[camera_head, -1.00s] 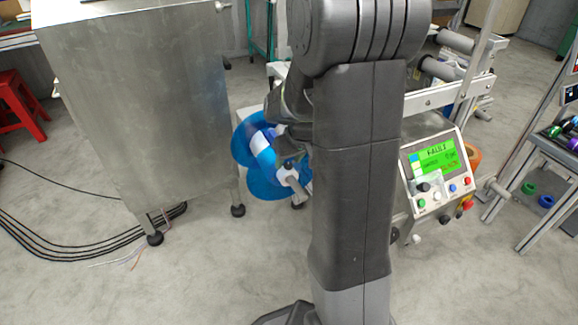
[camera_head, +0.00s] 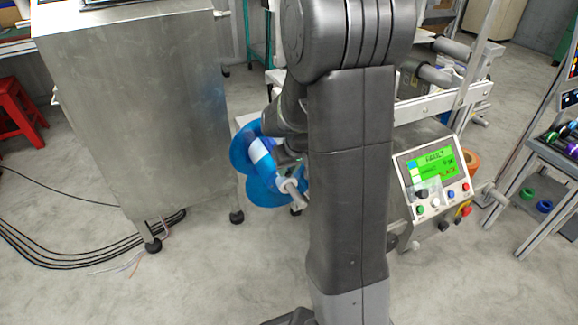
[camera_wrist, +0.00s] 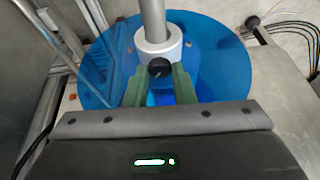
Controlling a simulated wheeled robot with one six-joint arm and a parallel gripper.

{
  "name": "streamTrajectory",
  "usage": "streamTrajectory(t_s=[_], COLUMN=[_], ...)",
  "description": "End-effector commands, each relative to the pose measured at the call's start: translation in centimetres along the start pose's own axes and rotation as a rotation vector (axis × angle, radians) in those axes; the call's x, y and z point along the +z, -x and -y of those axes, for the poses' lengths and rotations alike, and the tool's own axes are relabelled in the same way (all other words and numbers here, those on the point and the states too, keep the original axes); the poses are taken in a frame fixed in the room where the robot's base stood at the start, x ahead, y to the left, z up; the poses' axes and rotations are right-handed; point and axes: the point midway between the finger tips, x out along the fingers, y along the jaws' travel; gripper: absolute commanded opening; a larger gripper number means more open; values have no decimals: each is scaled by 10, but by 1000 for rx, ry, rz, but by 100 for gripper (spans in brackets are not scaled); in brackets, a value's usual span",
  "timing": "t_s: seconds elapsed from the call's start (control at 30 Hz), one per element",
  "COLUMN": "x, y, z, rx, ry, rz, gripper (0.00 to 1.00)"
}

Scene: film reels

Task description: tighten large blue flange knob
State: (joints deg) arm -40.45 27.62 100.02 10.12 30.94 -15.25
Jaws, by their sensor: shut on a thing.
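The large blue flange (camera_wrist: 98,62) is a translucent blue disc around a metal shaft, and the head view shows blue discs (camera_head: 262,192) left of my arm. A pale metal collar (camera_wrist: 157,46) sits on the shaft in front of the flange. A small black knob (camera_wrist: 160,67) sticks out of the collar towards the wrist camera. My gripper (camera_wrist: 160,78) has green fingers on both sides of the knob and is shut on it. The finger contact is partly hidden. In the head view my arm hides the gripper.
A steel cabinet (camera_head: 135,110) stands close on the left of the flange. A control panel (camera_head: 437,180) with a green screen and buttons is right of my arm. Cables (camera_head: 80,250) lie on the floor at left. A cart (camera_head: 550,160) holding rolls stands at far right.

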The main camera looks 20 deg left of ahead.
Motion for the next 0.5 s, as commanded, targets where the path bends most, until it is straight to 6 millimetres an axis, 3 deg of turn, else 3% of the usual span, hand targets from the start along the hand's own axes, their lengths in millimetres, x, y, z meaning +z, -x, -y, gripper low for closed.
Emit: streamTrajectory(t_s=[0.5], x=[0], y=[0], z=[3], rx=[99], ry=[-242], rz=[2], gripper=[0])
